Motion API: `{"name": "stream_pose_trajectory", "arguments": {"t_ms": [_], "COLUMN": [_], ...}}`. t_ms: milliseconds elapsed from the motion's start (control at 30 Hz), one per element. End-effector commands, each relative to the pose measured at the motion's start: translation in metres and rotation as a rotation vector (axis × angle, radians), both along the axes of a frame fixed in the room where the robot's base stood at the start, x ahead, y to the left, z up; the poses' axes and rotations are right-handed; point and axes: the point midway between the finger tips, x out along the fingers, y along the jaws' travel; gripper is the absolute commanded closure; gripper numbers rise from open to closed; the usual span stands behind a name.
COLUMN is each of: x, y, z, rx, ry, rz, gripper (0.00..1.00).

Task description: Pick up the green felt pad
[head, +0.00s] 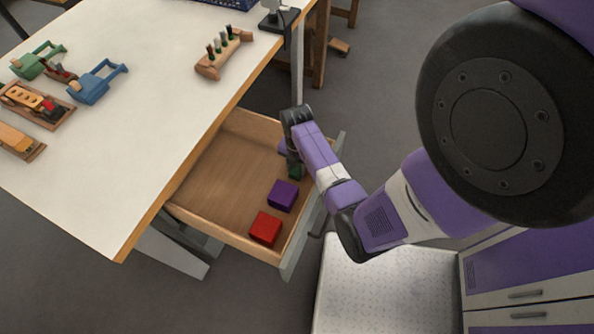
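A dark green piece (296,172), which looks like the green felt pad, is in the open drawer (215,185) by its right side. It is small in view and partly hidden by my arm. My gripper (294,163) points down into the drawer, right at the green piece. The fingers are dark and small, so I cannot tell whether they are open, or touching or holding the piece.
A purple block (283,195) and a red block (266,229) lie in the drawer, nearer the front. Part of another purple thing (283,148) shows beside my gripper. The drawer's left part is bare. The white tabletop (130,150) overhangs at left, with wooden holders and tools.

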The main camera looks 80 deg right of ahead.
Motion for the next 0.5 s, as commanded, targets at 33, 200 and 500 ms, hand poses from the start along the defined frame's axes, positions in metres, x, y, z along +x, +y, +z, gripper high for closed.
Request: {"name": "stream_pose_trajectory", "arguments": {"t_ms": [33,200,500], "x": [0.000,0.000,0.001], "y": [0.000,0.000,-0.001], "z": [0.000,0.000,0.015], "rx": [0.000,0.000,-0.002], "ry": [0.000,0.000,-0.001], "rz": [0.000,0.000,0.000], "gripper": [1.00,1.00,1.00]}}
